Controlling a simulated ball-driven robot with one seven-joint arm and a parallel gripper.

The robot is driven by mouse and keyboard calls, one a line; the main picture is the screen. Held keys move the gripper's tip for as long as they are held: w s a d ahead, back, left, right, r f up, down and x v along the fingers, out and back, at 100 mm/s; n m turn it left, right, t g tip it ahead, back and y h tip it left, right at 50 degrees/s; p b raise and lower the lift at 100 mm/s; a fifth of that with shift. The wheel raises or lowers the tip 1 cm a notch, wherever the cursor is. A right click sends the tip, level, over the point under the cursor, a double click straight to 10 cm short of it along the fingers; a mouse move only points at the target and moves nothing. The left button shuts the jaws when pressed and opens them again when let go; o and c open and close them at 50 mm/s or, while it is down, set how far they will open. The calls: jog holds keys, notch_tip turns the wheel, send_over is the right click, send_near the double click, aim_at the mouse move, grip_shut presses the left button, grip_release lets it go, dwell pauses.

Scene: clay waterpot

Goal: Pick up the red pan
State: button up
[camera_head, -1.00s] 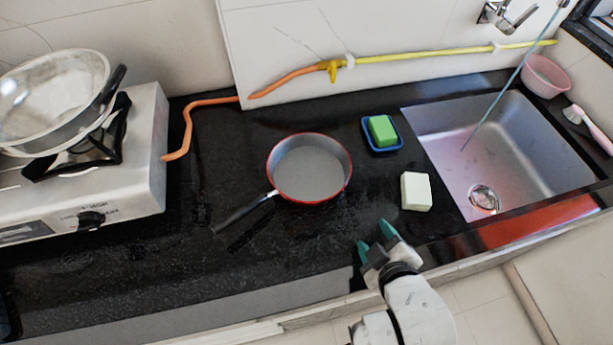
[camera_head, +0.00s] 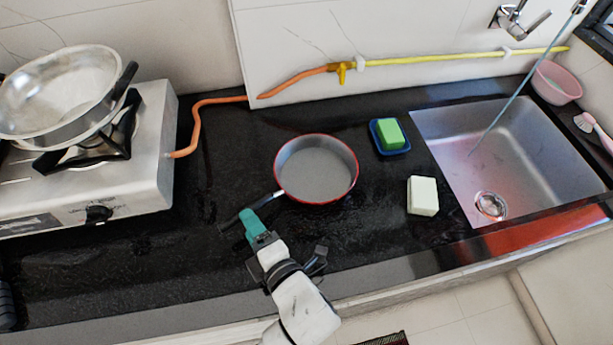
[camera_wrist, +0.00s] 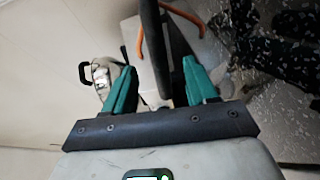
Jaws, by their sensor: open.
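The red pan (camera_head: 316,170) sits upright on the black counter, grey inside with a red rim. Its handle points to the lower left, and my gripper (camera_head: 250,222) partly covers it. In the wrist view, my gripper (camera_wrist: 160,85) is open with its two teal fingers apart. The dark pan handle (camera_wrist: 152,40) shows beyond and between the fingertips. I cannot tell whether either finger touches it. The pan's bowl is not clearly visible in the wrist view.
A gas stove (camera_head: 150,150) with a metal pot (camera_head: 60,95) stands at the left. Right of the pan are a green sponge in a blue dish (camera_head: 403,150), a white block (camera_head: 422,196) and the sink (camera_head: 540,150). An orange hose (camera_head: 197,120) runs behind. The counter (camera_head: 200,270) in front is clear.

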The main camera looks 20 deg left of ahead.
jog(key=shift+w+p+x, duration=0.2)
jog(key=shift+p+x, duration=0.3)
jog(key=shift+x, duration=2.95)
jog(key=shift+d, duration=0.2)
grip_shut()
